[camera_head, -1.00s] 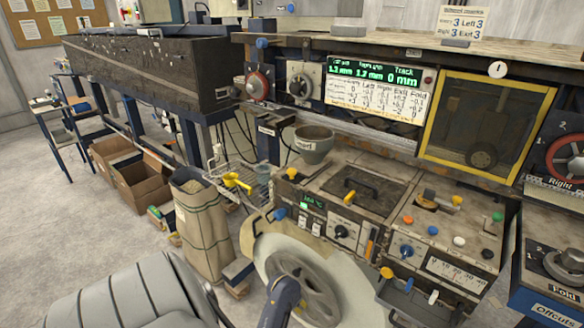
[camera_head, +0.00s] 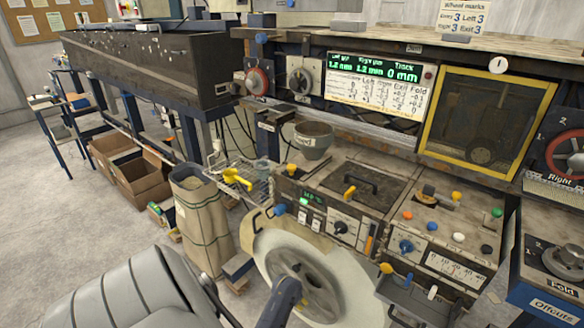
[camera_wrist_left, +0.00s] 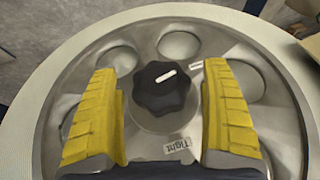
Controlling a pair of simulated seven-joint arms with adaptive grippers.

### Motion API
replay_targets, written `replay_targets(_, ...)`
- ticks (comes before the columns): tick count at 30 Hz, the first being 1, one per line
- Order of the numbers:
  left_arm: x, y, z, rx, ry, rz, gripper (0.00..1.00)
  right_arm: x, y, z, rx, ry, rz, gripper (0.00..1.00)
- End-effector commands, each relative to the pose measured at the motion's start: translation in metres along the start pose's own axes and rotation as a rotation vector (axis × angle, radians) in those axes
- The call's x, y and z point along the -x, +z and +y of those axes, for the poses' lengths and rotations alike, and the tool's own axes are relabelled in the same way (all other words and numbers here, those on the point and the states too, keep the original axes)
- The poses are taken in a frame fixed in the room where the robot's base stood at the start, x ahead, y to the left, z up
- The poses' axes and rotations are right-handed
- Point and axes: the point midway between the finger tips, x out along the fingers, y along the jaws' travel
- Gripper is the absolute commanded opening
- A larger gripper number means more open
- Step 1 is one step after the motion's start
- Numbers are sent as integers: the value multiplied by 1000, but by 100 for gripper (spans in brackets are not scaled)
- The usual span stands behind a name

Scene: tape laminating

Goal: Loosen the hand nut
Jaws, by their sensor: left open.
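The hand nut (camera_wrist_left: 163,88) is a black lobed knob with a white mark, at the centre of a grey metal hub (camera_wrist_left: 179,46) with round holes. A small "Tight" label (camera_wrist_left: 178,145) lies on the hub below the nut, upside down in the left wrist view. My left gripper (camera_wrist_left: 160,72) is open, with a yellow ribbed finger on each side of the nut and a narrow gap on both sides. My right gripper is out of view.
The machine's control panel (camera_head: 440,232) with coloured knobs is just right of and above the reel. A paper sack (camera_head: 200,232) and cardboard boxes (camera_head: 140,185) stand to the left. Open floor lies farther left.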

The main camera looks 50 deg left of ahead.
Motion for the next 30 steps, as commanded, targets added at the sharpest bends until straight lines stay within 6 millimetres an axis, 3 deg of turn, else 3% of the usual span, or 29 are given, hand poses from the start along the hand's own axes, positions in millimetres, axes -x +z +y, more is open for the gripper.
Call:
replay_targets(13, -3, 0, 0, 0, 0, -1, 81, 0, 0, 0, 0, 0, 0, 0)
replay_targets(27, -3, 1, 0, 0, 0, -1, 28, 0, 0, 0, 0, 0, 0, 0)
replay_targets(30, -3, 1, 0, 2, 3, -1, 27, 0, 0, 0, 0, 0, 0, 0)
